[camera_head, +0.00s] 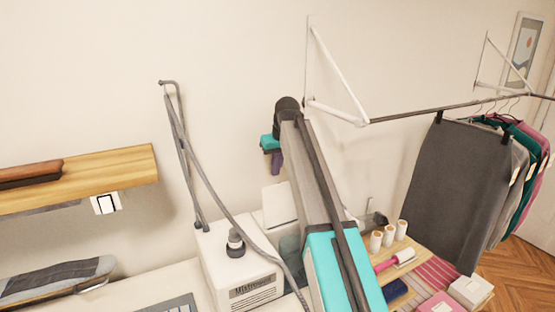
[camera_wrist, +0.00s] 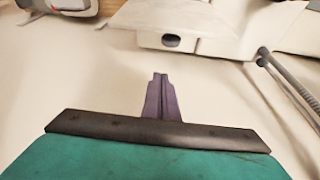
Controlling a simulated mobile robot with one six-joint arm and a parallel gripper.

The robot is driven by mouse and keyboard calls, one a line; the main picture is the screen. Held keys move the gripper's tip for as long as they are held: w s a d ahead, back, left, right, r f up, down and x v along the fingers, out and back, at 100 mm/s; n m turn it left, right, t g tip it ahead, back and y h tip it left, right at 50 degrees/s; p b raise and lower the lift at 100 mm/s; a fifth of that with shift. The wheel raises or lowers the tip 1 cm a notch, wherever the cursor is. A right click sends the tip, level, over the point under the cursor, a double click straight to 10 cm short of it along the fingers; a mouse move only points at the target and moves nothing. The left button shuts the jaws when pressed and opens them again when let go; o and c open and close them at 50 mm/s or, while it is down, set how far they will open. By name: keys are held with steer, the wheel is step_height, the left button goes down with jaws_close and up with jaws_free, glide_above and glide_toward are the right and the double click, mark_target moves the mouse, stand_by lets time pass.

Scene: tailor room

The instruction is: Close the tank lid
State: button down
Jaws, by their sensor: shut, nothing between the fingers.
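The white steam station (camera_head: 240,262) stands on the pale worktop, with a black knob on top. Beside it, partly behind my arm, is a bluish see-through tank (camera_head: 290,246). A white panel, seemingly the tank lid (camera_head: 279,204), stands raised above the tank. My gripper (camera_head: 276,164) is above and behind the lid near the wall, with its purple fingers pointing down. In the wrist view my gripper (camera_wrist: 161,90) is shut and empty, apart from a white part with a dark oval, seemingly the lid (camera_wrist: 190,42). My arm hides the tank's right side.
A wooden shelf (camera_head: 110,178) juts out at left. A wall bracket (camera_head: 340,72) and clothes rail (camera_head: 430,107) are at right. Thread spools (camera_head: 388,236) stand on a shelf right of my arm.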

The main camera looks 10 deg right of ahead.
steer(key=shift+s+d+f+p, duration=0.2)
steer(key=shift+s+p, duration=0.2)
steer(key=shift+s, duration=0.2)
steer(key=shift+s+d+f+p, duration=0.15)
steer(key=shift+s+p, duration=0.2)
steer(key=shift+s, duration=0.2)
steer(key=shift+s+d+f+p, duration=0.2)
steer(key=shift+s+p, duration=0.2)
steer(key=shift+s, duration=0.2)
steer(key=shift+s, duration=0.15)
